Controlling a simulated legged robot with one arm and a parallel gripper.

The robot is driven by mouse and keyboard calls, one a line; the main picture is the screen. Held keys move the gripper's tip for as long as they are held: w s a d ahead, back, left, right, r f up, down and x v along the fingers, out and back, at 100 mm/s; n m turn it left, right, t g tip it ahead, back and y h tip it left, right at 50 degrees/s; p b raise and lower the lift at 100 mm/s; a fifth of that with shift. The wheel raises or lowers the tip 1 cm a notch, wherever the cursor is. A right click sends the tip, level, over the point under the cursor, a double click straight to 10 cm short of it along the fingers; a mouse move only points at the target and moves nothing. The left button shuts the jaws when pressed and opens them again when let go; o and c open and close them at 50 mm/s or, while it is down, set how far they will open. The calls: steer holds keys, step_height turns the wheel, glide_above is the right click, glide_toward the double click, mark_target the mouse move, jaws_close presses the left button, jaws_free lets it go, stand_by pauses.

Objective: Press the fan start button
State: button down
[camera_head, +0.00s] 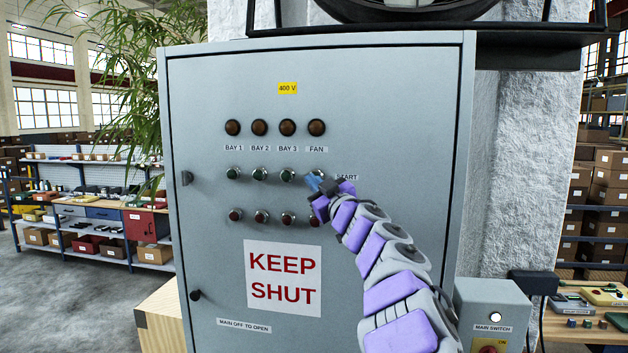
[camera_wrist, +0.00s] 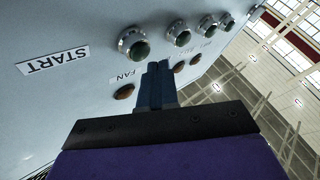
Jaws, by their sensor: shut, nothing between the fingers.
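The fan start button is the green button in the FAN column, beside the START label (camera_head: 347,177). In the wrist view the fan start button (camera_wrist: 136,47) is clear, with a metal ring, nearest the START label. In the head view my gripper (camera_head: 313,182) partly covers it. My gripper is shut and empty, its blue fingertips (camera_wrist: 154,67) close to the panel. In the wrist view the tips show just beside the fan start button, toward the Bay 3 button (camera_wrist: 178,35). I cannot tell whether they touch anything.
The grey cabinet (camera_head: 205,95) carries a lamp row including the FAN lamp (camera_head: 316,128), green buttons, and red buttons (camera_head: 261,217) below. A KEEP SHUT sign (camera_head: 283,278) is lower down. A main switch box (camera_head: 490,305) stands at lower right.

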steer(key=shift+w+r+p, duration=0.1)
steer(key=shift+w+p, duration=0.05)
steer(key=shift+p, duration=0.15)
steer(key=shift+w+d, duration=0.15)
steer(key=shift+w, duration=0.05)
steer(key=shift+w+d+p, duration=0.1)
steer(key=shift+w+p, duration=0.25)
steer(key=shift+p, duration=0.3)
stand_by(0.4)
stand_by(0.4)
steer(key=shift+s+a+b, duration=0.2)
steer(key=shift+s+b, duration=0.1)
steer(key=shift+s, duration=0.55)
steer(key=shift+s+a+b, duration=0.2)
steer(key=shift+s, duration=0.6)
steer(key=shift+s+a+b, duration=0.2)
steer(key=shift+s, duration=0.6)
steer(key=shift+s+a+b, duration=0.2)
steer(key=shift+s, duration=0.6)
